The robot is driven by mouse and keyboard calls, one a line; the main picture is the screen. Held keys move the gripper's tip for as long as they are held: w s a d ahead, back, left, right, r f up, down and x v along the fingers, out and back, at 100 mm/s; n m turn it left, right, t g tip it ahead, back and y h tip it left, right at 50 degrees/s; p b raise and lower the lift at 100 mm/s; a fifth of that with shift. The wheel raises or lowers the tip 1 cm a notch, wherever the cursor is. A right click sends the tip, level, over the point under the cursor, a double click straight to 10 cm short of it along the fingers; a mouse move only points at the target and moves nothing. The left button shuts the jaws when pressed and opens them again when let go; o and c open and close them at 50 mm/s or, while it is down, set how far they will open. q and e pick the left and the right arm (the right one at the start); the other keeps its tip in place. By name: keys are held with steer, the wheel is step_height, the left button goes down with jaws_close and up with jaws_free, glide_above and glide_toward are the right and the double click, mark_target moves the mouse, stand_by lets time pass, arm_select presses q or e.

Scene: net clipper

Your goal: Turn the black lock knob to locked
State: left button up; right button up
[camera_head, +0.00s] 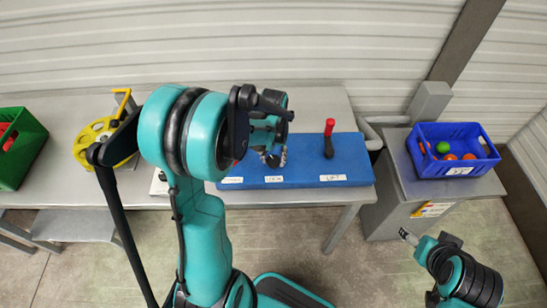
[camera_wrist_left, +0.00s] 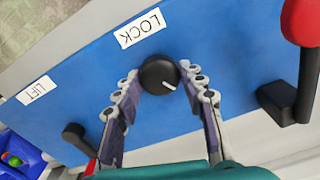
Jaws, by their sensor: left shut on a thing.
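The black lock knob (camera_wrist_left: 159,75) sits on the blue panel (camera_wrist_left: 215,35) below the white LOCK label (camera_wrist_left: 140,28) in the left wrist view. Its white pointer line slants toward the lower right of that view. My left gripper (camera_wrist_left: 161,80) has one finger on each side of the knob and is shut on it. In the head view my left gripper (camera_head: 272,157) is over the blue panel (camera_head: 300,172), and the gripper and arm hide the knob. My right gripper (camera_head: 407,237) is at the lower right, away from the panel; its jaw state is unclear.
A red-handled lever (camera_head: 329,138) stands by the LIFT label (camera_head: 333,178). Another red-handled lever (camera_wrist_left: 302,40) is close to the right finger. A blue crate (camera_head: 455,165), a yellow reel (camera_head: 95,140) and a green crate (camera_head: 22,150) stand to the sides.

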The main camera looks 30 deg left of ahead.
mark_target(274, 159)
arm_select(q)
steer(key=m, duration=0.5)
steer(key=shift+m, duration=0.4)
stand_by(0.4)
steer(key=o, duration=1.2)
steer(key=shift+c, duration=0.2)
step_height(274, 159, up, 12)
